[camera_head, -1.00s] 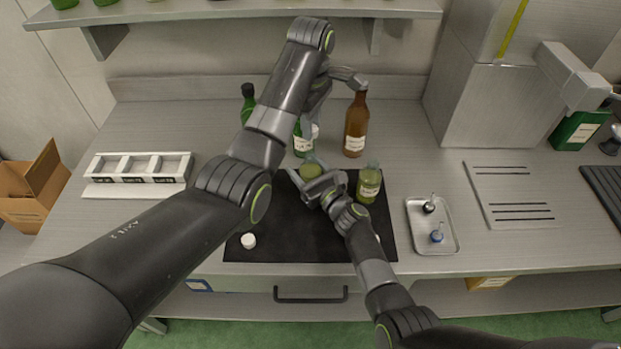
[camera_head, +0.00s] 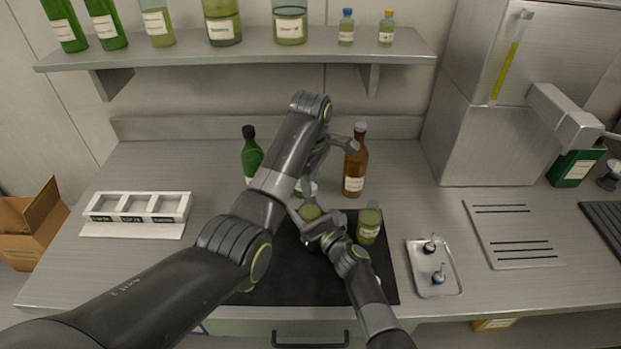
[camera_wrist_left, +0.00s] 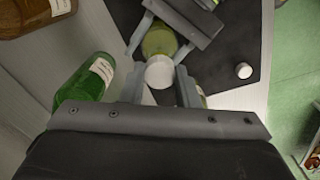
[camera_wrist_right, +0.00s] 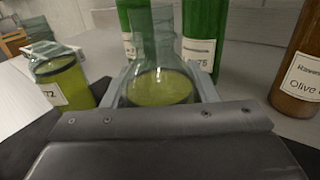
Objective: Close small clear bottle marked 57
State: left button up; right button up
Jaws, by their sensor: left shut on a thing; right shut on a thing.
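A small clear bottle (camera_head: 310,212) with olive-green liquid is held upright over the dark mat (camera_head: 385,288) by my right gripper (camera_head: 318,236). It fills the space between the fingers in the right wrist view (camera_wrist_right: 158,85). Its number is not readable. My left gripper (camera_head: 309,178) is above and behind the bottle, shut on a white cap (camera_wrist_left: 160,73). In the left wrist view the cap is close to the bottle's neck end (camera_wrist_left: 158,40); I cannot tell whether they touch.
A second small bottle (camera_head: 368,224) stands to the right. A green bottle (camera_head: 251,155) and a brown bottle (camera_head: 355,165) stand behind. A loose white cap (camera_wrist_left: 244,70) lies on the mat. A metal tray (camera_head: 434,290) is at right, a white rack (camera_head: 138,205) at left.

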pick_arm(q)
jog(key=shift+f, duration=0.1)
dwell(0.3)
jog(key=shift+f, duration=0.75)
jog(key=shift+f, duration=0.6)
